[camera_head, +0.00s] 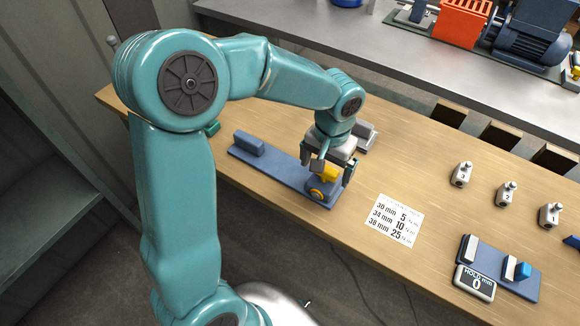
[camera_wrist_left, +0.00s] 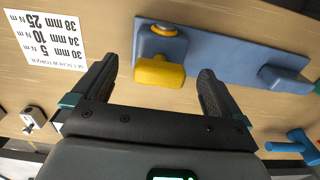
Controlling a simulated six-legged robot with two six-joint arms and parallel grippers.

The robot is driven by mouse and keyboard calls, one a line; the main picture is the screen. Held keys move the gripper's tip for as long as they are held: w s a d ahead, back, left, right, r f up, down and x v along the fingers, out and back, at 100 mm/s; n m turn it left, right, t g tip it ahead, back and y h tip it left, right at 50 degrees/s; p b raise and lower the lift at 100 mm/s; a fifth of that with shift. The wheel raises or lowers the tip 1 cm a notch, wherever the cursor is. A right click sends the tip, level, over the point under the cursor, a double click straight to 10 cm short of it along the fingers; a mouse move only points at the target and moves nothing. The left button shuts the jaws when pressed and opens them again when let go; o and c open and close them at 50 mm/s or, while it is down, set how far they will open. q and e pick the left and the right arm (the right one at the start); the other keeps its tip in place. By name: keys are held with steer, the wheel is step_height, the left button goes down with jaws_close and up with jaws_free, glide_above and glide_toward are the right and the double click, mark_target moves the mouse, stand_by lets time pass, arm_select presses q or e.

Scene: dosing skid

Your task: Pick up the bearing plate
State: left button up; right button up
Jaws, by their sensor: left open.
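A long blue plate (camera_head: 275,170), which I take to be the bearing plate, lies flat on the wooden bench. It carries a blue block (camera_head: 249,143) at its left end and a block with a yellow part (camera_head: 327,174) at its right end. My left gripper (camera_head: 330,178) points down over this right end. In the left wrist view the yellow part (camera_wrist_left: 158,72) shows between the two spread fingers, with nothing gripped, and the blue plate (camera_wrist_left: 225,62) runs off to the right. I cannot tell the exact height gap. My right gripper is not in view.
A printed card (camera_head: 395,220) lies right of the plate. Three small grey devices (camera_head: 507,194) stand farther right. A blue fixture (camera_head: 525,284) and a display reading 0 (camera_head: 474,283) sit at the front right.

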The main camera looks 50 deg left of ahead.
mark_target(325, 178)
arm_select(q)
steer(key=f, duration=0.5)
steer(key=shift+w+a+f, duration=0.1)
steer(key=shift+w+f, duration=0.2)
steer(key=shift+f, duration=0.1)
steer(key=c, duration=1.6)
steer(key=shift+r, duration=0.15)
